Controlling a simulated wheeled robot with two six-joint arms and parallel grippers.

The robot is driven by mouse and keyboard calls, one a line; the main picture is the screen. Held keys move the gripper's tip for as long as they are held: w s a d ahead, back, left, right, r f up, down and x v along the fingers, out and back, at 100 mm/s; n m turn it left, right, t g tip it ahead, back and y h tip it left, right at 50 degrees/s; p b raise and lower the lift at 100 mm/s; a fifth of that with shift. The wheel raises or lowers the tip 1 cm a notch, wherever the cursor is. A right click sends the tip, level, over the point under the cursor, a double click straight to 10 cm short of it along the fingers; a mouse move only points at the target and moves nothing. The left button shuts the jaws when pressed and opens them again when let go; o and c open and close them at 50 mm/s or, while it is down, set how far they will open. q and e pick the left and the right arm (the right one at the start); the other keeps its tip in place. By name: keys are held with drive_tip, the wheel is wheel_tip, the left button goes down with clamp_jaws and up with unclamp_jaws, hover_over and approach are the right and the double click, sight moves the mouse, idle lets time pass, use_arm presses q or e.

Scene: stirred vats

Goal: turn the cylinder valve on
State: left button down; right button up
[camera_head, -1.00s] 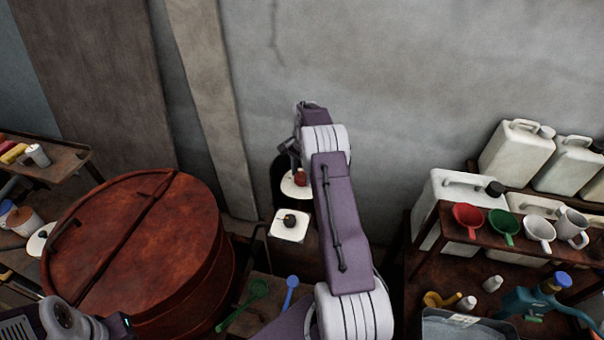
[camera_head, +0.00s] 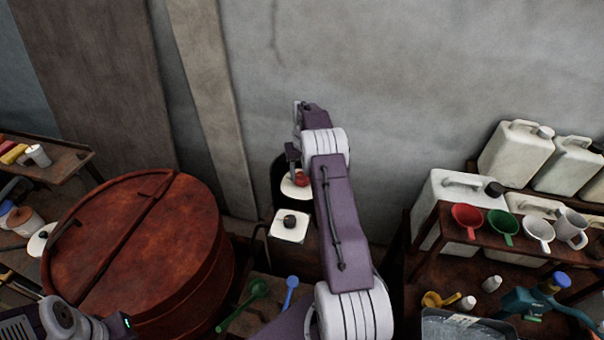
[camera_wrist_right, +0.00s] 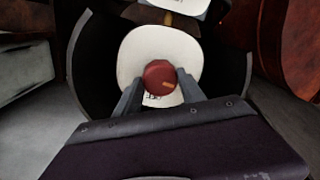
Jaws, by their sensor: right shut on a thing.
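The cylinder valve is a round red knob (camera_wrist_right: 159,77) with a small orange mark. It sits over a white disc (camera_wrist_right: 135,50) on top of a dark cylinder (camera_wrist_right: 92,62). In the right wrist view my right gripper (camera_wrist_right: 158,84) has a finger on each side of the knob and is shut on it. In the head view the red knob (camera_head: 301,178) is partly hidden by my right gripper (camera_head: 294,170). My left arm shows only at the bottom left, and its fingers are out of view.
A large rusty lidded vat (camera_head: 140,245) stands to the left. A shelf (camera_head: 440,228) with funnels, mugs and white jerrycans is at the right. The concrete wall (camera_head: 400,80) is behind.

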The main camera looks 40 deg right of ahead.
drive_tip(key=shift+n, duration=0.6)
drive_tip(key=o, duration=1.4)
drive_tip(key=shift+r, duration=0.25)
drive_tip(key=r, duration=0.4)
drive_tip(key=r+b, duration=0.1)
drive_tip(key=r, duration=0.3)
drive_tip(key=shift+d+r, duration=0.2)
drive_tip(key=shift+r, duration=0.05)
